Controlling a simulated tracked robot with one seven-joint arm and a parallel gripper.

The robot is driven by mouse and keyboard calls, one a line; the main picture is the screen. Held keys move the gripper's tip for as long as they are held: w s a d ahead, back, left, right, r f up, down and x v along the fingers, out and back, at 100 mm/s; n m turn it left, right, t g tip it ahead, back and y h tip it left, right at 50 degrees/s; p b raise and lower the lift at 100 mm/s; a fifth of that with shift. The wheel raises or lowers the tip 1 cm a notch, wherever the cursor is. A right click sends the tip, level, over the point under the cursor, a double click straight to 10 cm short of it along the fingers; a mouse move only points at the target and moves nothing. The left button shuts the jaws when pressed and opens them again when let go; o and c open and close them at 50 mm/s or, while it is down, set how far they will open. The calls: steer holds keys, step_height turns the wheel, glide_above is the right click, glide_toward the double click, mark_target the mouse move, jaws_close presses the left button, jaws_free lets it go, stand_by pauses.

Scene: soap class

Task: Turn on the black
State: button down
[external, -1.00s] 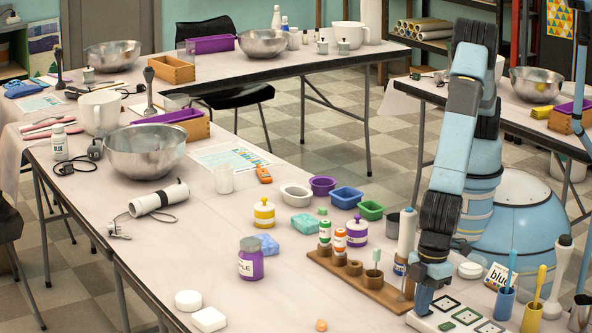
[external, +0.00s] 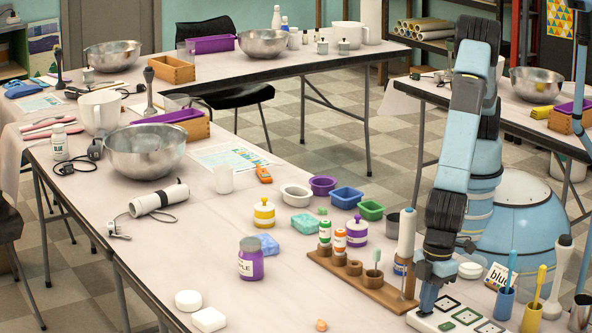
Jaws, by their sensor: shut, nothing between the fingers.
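A white panel (external: 427,325) lies at the table's front right. Several dark-framed square switches sit on it, among them one nearer the back (external: 447,303) and one in the middle (external: 466,316). Which one is the black is too small to tell. My gripper (external: 426,310) points straight down at the panel's left end, shut and empty. Its tips are at or just above the panel; I cannot tell if they touch. The gripper hides the part of the panel under it.
A wooden rack (external: 372,287) with small bottles and a tall white cylinder (external: 406,238) stand close left of my arm. A blue cup (external: 505,303) and yellow brush (external: 537,287) stand to the right. The table's middle front is mostly clear.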

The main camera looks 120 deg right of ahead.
step_height(320, 180, up, 14)
steer(key=s, duration=0.1)
steer(key=shift+s, duration=0.3)
stand_by(0.3)
steer(key=shift+f, duration=0.15)
steer(key=shift+w, duration=0.7)
steer(key=f, duration=0.4)
steer(key=w+f, duration=0.1)
steer(key=f, duration=0.8)
steer(key=shift+w+f, duration=0.35)
steer(key=shift+f, duration=0.05)
